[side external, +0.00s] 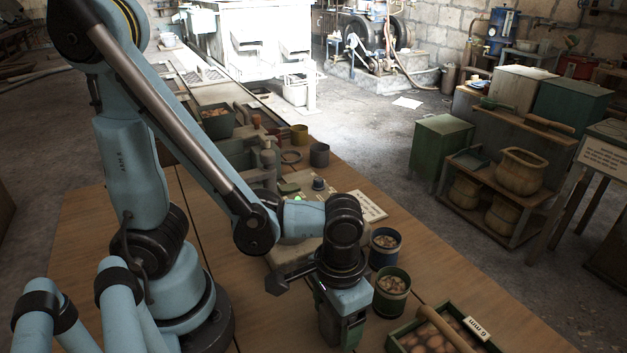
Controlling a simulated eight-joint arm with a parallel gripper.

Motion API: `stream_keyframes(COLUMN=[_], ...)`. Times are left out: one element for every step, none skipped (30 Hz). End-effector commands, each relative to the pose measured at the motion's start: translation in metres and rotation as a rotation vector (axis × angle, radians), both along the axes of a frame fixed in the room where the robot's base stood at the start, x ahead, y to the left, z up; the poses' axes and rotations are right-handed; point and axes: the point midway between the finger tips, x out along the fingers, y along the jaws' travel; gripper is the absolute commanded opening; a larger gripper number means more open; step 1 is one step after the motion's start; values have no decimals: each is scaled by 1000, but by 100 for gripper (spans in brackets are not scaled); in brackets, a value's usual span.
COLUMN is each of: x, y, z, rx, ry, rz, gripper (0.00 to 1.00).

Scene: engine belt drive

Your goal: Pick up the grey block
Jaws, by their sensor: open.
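My gripper (341,325) points down over the front part of the wooden table, left of the tins. Its dark jaws are open, seen small and from the side. I cannot make out a separate grey block for sure. The gripper and wrist hide the table just beneath and behind them, and I cannot tell whether anything lies between the jaws.
A blue tin (385,245) and a green tin (391,290), both filled, stand right of my gripper. A tray (484,328) with a wooden-handled tool lies at front right. A white card (368,206) and several small containers stand further back. Bare table lies left.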

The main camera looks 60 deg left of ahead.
Motion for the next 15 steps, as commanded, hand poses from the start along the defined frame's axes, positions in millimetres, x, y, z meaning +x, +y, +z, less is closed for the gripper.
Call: stream_keyframes(x=[0, 0, 0, 0, 0, 0, 0, 0, 0, 0, 0, 0, 0, 0, 0], y=[0, 0, 0, 0, 0, 0, 0, 0, 0, 0, 0, 0, 0, 0, 0], z=[0, 0, 0, 0, 0, 0, 0, 0, 0, 0, 0, 0, 0, 0, 0], rx=[0, 0, 0, 0, 0, 0, 0, 0, 0, 0, 0, 0, 0, 0, 0], ry=[0, 0, 0, 0, 0, 0, 0, 0, 0, 0, 0, 0, 0, 0, 0], rz=[0, 0, 0, 0, 0, 0, 0, 0, 0, 0, 0, 0, 0, 0, 0], gripper=[74, 74, 74, 74, 74, 68, 64, 59, 53, 48, 44, 38, 33, 28, 22])
